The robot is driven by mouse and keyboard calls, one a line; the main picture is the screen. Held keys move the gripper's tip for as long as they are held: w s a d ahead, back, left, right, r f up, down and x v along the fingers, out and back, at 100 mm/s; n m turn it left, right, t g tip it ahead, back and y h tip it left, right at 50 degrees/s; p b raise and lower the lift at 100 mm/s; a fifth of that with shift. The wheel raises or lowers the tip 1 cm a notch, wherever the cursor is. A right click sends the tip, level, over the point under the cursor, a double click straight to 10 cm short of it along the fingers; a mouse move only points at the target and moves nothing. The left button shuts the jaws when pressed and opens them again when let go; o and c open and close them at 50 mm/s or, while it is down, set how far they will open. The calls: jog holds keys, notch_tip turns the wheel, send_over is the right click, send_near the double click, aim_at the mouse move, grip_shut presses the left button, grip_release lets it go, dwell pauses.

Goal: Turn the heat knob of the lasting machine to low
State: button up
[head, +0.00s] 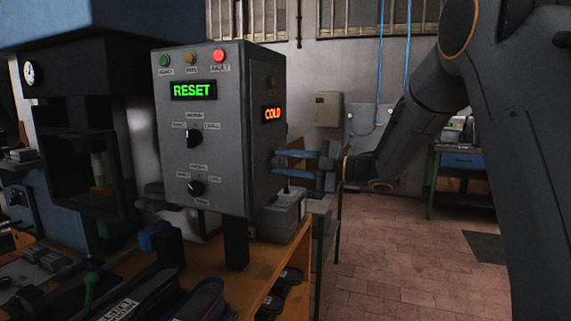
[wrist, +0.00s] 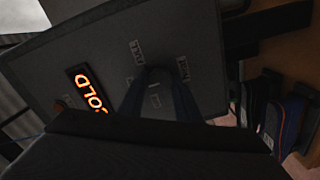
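The lasting machine's grey control box (head: 210,130) stands left of centre in the head view. Its right side carries an orange COLD display (head: 272,114), which also shows in the wrist view (wrist: 90,90). My gripper (head: 277,163) reaches from the right to this side face, below the display. Its two bluish fingers are apart, one above the other in the head view. In the wrist view a dark rounded shape, apparently the heat knob (wrist: 156,73), sits at the fingertips among small white labels, one reading FULL. The fingers hide much of it; I cannot tell whether they touch it.
The box front has a green RESET display (head: 192,90), three lamps and two black knobs (head: 197,188). Below is a wooden bench (head: 255,285) with tools and a grey container (head: 285,215). Brick floor (head: 400,250) lies open to the right.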

jog(key=o, duration=0.4)
jog(key=shift+d, duration=0.1)
jog(key=b+v, duration=0.2)
jog(key=v, duration=0.5)
jog(key=shift+s+d, duration=0.15)
jog(key=shift+d, duration=0.15)
